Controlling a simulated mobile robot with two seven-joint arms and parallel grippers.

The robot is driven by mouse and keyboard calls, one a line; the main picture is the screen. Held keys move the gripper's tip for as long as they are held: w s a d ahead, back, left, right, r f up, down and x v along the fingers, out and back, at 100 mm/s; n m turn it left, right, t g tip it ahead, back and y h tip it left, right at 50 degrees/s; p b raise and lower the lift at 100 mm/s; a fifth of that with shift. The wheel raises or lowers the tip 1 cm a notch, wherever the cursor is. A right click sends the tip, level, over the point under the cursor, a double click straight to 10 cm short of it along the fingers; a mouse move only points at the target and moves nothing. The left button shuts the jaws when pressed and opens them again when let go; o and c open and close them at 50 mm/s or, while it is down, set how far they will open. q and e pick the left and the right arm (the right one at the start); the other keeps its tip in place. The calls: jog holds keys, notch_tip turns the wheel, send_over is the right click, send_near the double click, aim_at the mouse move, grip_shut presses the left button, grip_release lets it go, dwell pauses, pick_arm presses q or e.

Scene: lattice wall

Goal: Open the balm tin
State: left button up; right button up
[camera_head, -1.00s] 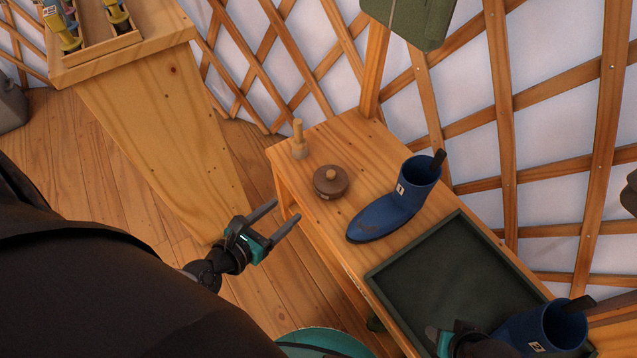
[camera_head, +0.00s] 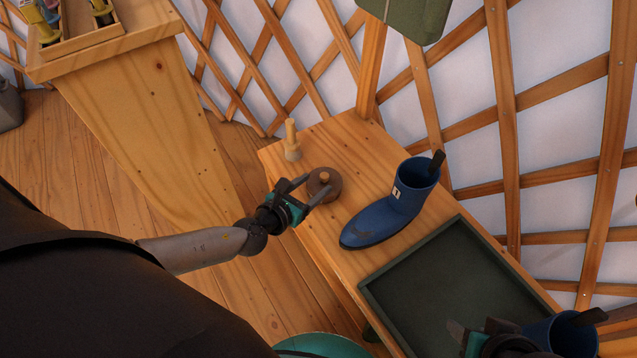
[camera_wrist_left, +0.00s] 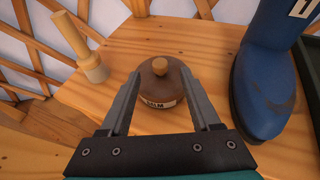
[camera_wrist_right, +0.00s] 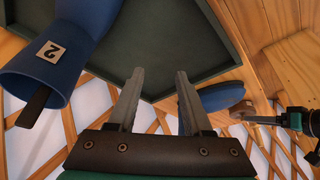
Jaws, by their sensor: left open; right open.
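The balm tin (camera_head: 326,190) is a round brown tin with a wooden knob on its lid, on the near-left part of the bench. Its lid is on, and a label reading "BALM" shows in the left wrist view (camera_wrist_left: 158,92). My left gripper (camera_head: 307,190) is open at the tin's near side. In the left wrist view the fingers (camera_wrist_left: 166,95) point at the tin, one to each side of its near part; I cannot tell whether they touch it. My right gripper (camera_wrist_right: 160,75) is open and empty, near the tray's right end beside a boot.
A blue boot (camera_head: 388,212) stands right of the tin, and a wooden peg-like tool (camera_head: 292,142) stands left of it. A dark green tray (camera_head: 445,295) fills the bench's right part. Another blue boot (camera_head: 560,332) is by my right gripper. The lattice wall is behind.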

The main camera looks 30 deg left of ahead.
aim_at(324, 186)
pick_arm(q)
jog(key=shift+x, duration=1.05)
jog(key=shift+w+f+b, duration=0.15)
jog(key=shift+w+b, duration=0.2)
jog(key=shift+w, duration=0.05)
pick_arm(e)
jog(key=shift+w+a+r+t, duration=0.3)
jog(key=shift+w+a+t, duration=0.2)
jog(key=shift+w, duration=0.05)
pick_arm(q)
grip_shut()
